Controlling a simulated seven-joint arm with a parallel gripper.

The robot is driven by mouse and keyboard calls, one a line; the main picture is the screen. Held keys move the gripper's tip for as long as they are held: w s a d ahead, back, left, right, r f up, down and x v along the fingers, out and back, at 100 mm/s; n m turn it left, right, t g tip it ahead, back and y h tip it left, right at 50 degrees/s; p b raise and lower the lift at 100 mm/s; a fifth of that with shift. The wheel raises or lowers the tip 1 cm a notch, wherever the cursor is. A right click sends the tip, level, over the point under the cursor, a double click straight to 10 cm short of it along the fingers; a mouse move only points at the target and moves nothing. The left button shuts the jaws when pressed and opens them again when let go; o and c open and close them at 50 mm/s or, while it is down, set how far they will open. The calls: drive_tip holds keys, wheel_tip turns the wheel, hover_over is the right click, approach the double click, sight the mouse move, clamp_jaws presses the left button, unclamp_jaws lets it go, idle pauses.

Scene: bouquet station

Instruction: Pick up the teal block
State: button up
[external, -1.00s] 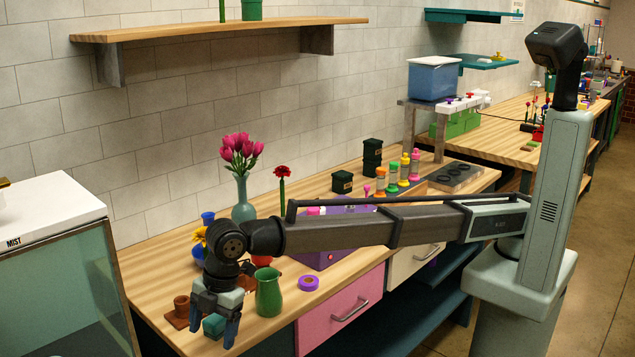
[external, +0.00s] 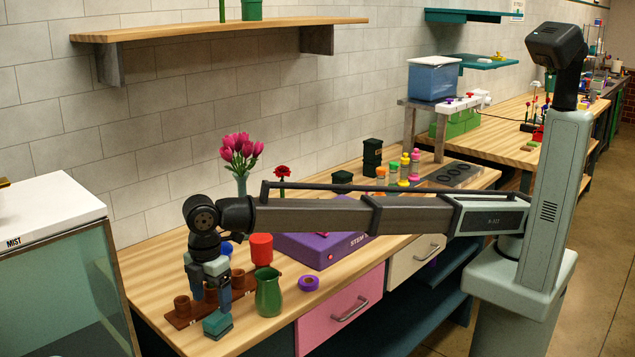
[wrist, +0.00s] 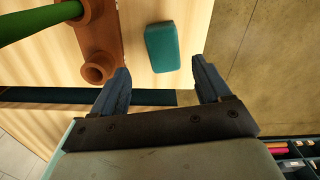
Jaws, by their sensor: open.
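The teal block (external: 217,325) lies on the wooden bench near its front left edge. In the wrist view the teal block (wrist: 162,47) lies beyond my fingertips, roughly in line with the gap between them. My gripper (external: 211,303) points down just above and behind the block. It is open, and the wrist view shows nothing between its fingers (wrist: 160,78). The block is apart from the fingers in the wrist view.
A brown rack with small cups (external: 183,308) stands just left of the block. A green pitcher (external: 268,292) and a purple tape roll (external: 309,283) are to the right. A red cup (external: 261,249) and a purple box (external: 318,247) stand behind. The bench's front edge is close to the block.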

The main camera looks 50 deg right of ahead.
sight(216, 317)
drive_tip(key=shift+s+f, duration=0.15)
drive_tip(key=shift+f, duration=1.45)
drive_tip(key=shift+s+f, duration=0.15)
drive_tip(key=shift+f, duration=1.4)
drive_tip(key=c, duration=1)
drive_tip(key=shift+c, duration=0.2)
drive_tip(key=shift+r, duration=0.15)
